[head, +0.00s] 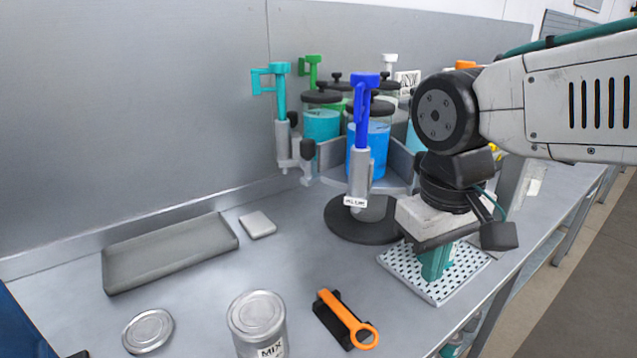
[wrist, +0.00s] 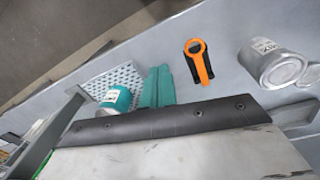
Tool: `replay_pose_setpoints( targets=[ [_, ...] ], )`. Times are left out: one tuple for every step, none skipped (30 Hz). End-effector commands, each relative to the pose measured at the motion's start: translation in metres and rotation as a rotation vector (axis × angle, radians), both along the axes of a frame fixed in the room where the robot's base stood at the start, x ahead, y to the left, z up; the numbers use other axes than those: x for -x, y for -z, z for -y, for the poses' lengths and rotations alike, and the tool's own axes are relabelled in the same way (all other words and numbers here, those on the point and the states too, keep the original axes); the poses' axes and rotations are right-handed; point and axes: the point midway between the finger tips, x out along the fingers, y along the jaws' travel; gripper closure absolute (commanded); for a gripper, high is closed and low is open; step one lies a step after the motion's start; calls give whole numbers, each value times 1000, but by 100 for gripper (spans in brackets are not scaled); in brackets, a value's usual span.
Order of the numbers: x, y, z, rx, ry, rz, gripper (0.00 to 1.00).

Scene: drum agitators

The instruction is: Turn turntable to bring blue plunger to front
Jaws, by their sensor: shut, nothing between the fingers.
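The turntable has a round black base (head: 350,228) at the middle of the bench and carries several jars and upright plungers. The blue plunger (head: 364,108) stands on its near side, in a grey holder labelled in front, before a jar of blue liquid (head: 376,152). A cyan plunger (head: 280,95) is at its left, a green plunger (head: 312,70) and a white plunger (head: 388,64) behind. My gripper (head: 434,264) is shut and empty, pointing down over the perforated mat, right of the turntable. Its teal fingers show together in the wrist view (wrist: 157,88). My arm hides the turntable's right side.
The white perforated mat (head: 400,270) lies near the bench's right edge. An orange-handled tool (head: 348,318), a MIX can (head: 257,318), a round lid (head: 147,330), a grey tray (head: 170,252) and a small grey block (head: 257,224) lie in front and left. A grey wall stands behind.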

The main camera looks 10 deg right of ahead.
Motion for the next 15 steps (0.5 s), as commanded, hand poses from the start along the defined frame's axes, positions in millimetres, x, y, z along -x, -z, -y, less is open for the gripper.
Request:
replay_pose_setpoints(
  targets=[
    [-18,-5,-15,33,-39,-25,100],
    [-28,-9,-22,58,-51,-34,100],
    [-43,-14,-34,92,-62,-43,100],
    [-54,-17,-43,120,-64,-45,100],
    [-65,-21,-53,148,-62,-44,100],
    [-80,-27,-67,186,-55,-37,100],
    [-91,-31,-77,216,-43,-27,100],
    [-102,-35,-87,246,-28,-15,100],
    [-116,-40,-102,283,-2,6,100],
    [-126,-45,-112,312,24,27,100],
    [-136,-49,-122,338,54,51,100],
    [-149,-56,-136,371,100,87,100],
    [-159,-61,-147,395,143,123,100],
    [-168,-67,-157,417,194,161,100],
    [-177,-75,-166,438,263,210,100]
  ],
)
